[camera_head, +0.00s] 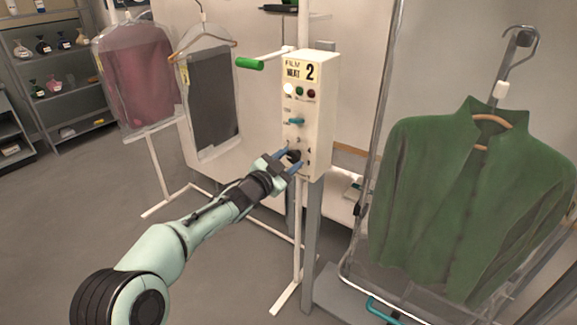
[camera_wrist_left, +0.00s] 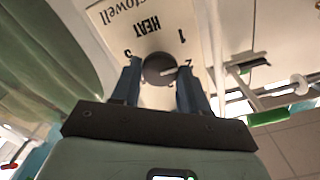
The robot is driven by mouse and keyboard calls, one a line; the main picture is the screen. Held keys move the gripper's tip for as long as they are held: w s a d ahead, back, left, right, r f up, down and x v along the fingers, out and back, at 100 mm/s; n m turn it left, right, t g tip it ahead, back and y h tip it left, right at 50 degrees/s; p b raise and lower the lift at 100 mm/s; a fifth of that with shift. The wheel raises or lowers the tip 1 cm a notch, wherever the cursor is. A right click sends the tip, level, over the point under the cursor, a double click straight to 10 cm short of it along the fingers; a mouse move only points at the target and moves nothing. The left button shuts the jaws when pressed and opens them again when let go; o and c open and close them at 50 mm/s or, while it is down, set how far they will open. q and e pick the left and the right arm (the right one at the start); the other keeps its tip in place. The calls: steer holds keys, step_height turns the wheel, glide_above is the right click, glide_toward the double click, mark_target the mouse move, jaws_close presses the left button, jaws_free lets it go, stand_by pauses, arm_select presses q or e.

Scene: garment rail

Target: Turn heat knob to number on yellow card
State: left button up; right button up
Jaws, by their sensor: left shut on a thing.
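The yellow card (camera_head: 302,72) at the top of the white control box (camera_head: 318,130) reads "FILM HEAT 2". The dark round heat knob (camera_head: 294,155) is low on the box's front. My left gripper (camera_head: 291,161) is shut on it, one finger on each side. In the left wrist view, upside down, the knob (camera_wrist_left: 159,69) sits between the fingertips under the word HEAT. Its pale pointer line points right, towards a mark like a 2 beside the right finger. A 1 shows at upper right and another number at upper left. My right gripper is not in view.
A blue-green lever (camera_head: 296,121) and small lamps (camera_head: 299,92) sit above the knob. A green-handled bar (camera_head: 250,64) sticks out left of the box. A green jacket (camera_head: 480,190) hangs at right; covered garments (camera_head: 137,75) hang at left.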

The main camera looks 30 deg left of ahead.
arm_select(q)
steer(key=m+b, duration=0.2)
steer(key=m, duration=0.3)
steer(key=shift+f, duration=0.1)
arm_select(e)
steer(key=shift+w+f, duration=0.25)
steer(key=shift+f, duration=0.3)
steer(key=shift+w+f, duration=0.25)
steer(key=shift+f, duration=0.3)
arm_select(q)
steer(key=shift+m, duration=0.4)
steer(key=o, duration=1)
steer(key=shift+s+a+b, duration=0.1)
steer(key=shift+s+b, duration=0.3)
steer(key=shift+s, duration=0.2)
steer(key=s, duration=0.8)
steer(key=s+a, duration=0.1)
steer(key=s, duration=0.3)
steer(key=shift+s+b, duration=0.1)
steer(key=shift+b, duration=0.25)
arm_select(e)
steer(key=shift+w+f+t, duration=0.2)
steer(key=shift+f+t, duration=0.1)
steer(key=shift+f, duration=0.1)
